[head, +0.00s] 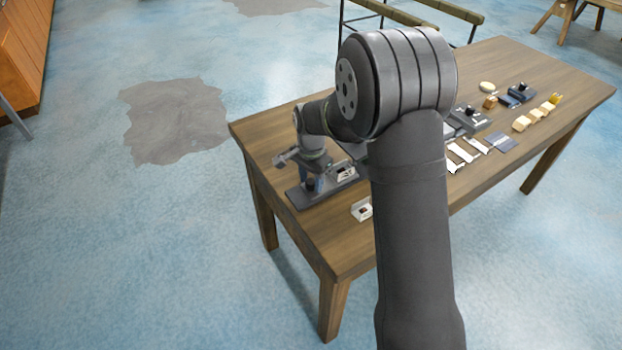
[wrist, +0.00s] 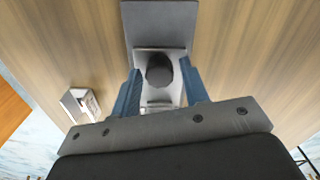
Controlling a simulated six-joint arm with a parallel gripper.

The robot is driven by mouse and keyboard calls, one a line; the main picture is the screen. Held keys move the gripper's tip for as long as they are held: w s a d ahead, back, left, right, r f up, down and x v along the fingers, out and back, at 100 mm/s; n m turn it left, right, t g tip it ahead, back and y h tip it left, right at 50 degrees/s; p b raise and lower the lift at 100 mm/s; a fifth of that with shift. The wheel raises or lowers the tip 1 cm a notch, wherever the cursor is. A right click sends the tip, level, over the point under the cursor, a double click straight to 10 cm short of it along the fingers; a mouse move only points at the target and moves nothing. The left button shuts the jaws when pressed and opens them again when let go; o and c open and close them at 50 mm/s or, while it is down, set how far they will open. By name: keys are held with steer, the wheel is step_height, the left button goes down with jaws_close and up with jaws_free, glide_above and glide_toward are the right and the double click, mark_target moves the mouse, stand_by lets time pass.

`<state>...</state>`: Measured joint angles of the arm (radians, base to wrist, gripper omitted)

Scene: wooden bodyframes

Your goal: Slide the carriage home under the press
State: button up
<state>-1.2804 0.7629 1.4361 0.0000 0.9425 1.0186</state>
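In the wrist view a round black knob (wrist: 159,70) stands on a light grey carriage (wrist: 142,58). Dark grey rail plate (wrist: 160,22) runs on beyond it. My gripper (wrist: 160,68) has its two blue fingers on either side of the knob, with a gap showing on each side, so it looks open. In the head view the gripper (head: 313,178) is low over the left end of the dark base plate (head: 303,200). A small light-faced block (head: 345,170) is at the plate's right. My arm hides much of this area, and I cannot make out the press clearly.
A small white piece (head: 362,210) lies on the table near the base; it also shows in the wrist view (wrist: 80,104). Farther right are flat plates (head: 462,152), a dark fixture (head: 466,118) and wooden blocks (head: 535,113). The table's near edge is close.

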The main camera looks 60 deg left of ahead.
jaws_close()
steer(key=shift+w, duration=2.35)
steer(key=shift+o, duration=1.3)
jaws_free()
steer(key=shift+w, duration=0.1)
step_height(320, 180, up, 18)
steer(key=shift+f, duration=0.25)
steer(key=shift+f, duration=0.1)
